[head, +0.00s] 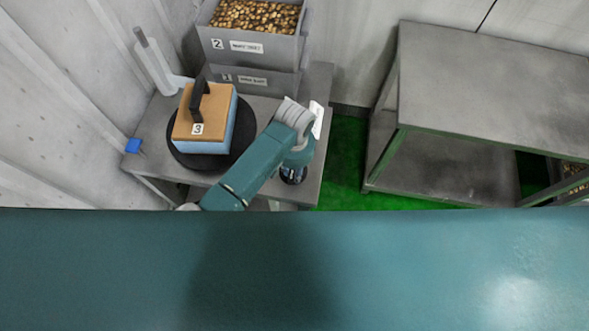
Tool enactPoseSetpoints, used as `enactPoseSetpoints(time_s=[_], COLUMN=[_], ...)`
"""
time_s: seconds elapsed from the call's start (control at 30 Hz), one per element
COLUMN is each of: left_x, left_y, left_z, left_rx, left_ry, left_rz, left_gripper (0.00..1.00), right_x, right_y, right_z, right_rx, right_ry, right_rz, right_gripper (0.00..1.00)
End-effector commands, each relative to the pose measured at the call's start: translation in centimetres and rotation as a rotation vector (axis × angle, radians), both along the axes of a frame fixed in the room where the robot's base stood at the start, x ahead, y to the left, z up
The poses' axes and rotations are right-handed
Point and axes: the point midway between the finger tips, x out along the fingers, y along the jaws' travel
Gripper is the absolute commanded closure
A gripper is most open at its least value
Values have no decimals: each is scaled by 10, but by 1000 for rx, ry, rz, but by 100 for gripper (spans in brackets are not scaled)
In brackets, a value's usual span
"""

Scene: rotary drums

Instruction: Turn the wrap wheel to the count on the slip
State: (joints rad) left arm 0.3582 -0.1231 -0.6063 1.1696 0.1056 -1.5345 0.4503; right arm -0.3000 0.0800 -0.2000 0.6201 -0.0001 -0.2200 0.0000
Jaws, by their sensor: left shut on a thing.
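A black round disc (182,158), which looks like the wrap wheel, lies on a grey metal table (152,128). A light-blue block with a tan top (215,115) and a black handle sits on the disc. A white slip reading 3 (197,129) is on its near edge. My left gripper (292,176) points down at the table's right side, right of the disc. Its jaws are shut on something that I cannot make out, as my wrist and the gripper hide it. My right gripper is not in view.
Two stacked grey bins (270,52), labelled 2 and 1, stand behind the disc, the top one full of brownish-gold pieces. A white roll on a post (153,65) stands at left. An empty metal bench (470,85) stands right, across green floor.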

Motion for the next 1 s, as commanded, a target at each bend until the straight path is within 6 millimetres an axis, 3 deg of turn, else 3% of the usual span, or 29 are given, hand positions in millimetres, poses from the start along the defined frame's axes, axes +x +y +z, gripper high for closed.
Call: enactPoseSetpoints(time_s=[0.03, 0.07, 0.13, 0.43, 0.57, 1.0], left_x=[3, 3, 3, 1, 2, 2], left_y=[0, 0, 0, 0, -1, -1], left_z=[2, 2, 2, 2, 11, 98], left_rx=[-1, -1, -1, 0, -3, -3], left_ry=[-8, -8, -7, -3, -5, -7], left_rz=[0, 0, 0, -1, -1, -1], left_gripper=[100, 68, 54, 54, 54, 54], right_x=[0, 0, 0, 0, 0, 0], right_y=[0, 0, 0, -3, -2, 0], right_z=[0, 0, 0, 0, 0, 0], right_rx=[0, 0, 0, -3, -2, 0], right_ry=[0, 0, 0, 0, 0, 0], right_rz=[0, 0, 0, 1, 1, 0], right_gripper=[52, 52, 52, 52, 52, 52])
